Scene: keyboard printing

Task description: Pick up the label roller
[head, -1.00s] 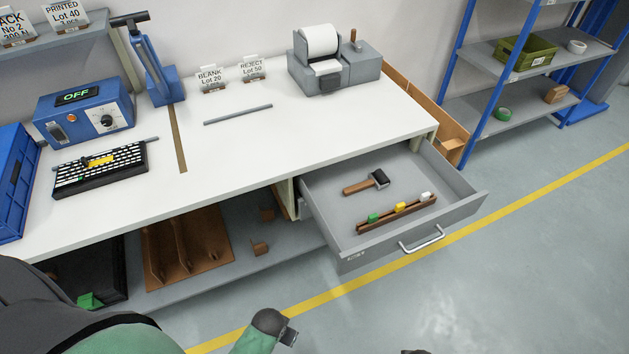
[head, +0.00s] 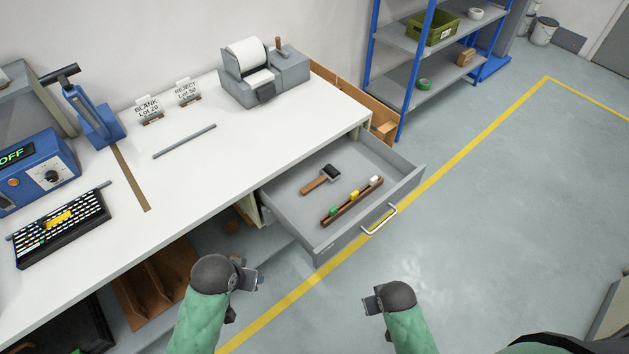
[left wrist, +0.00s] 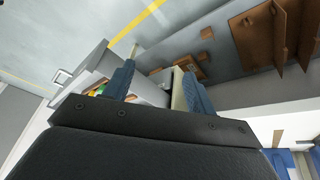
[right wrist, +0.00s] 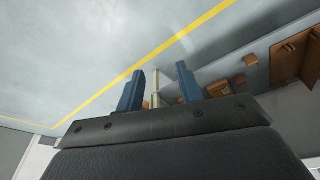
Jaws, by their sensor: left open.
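The label roller (head: 321,179), with a wooden handle and a dark head, lies in the open grey drawer (head: 293,205) in the head view. My left gripper (head: 258,278) is in front of the bench, to the lower left of the drawer and apart from the roller. Its two blue fingers (left wrist: 158,88) are spread with nothing between them in the left wrist view. My right gripper (head: 371,300) is over the floor in front of the drawer, apart from it. In the right wrist view its fingers (right wrist: 160,85) are spread and empty.
A wooden rack (head: 351,206) with green, yellow and white pieces lies beside the roller in the drawer. The drawer's handle (head: 380,220) faces the aisle. The white bench top (head: 230,150) carries a label printer (head: 262,75) and a keyboard (head: 60,230).

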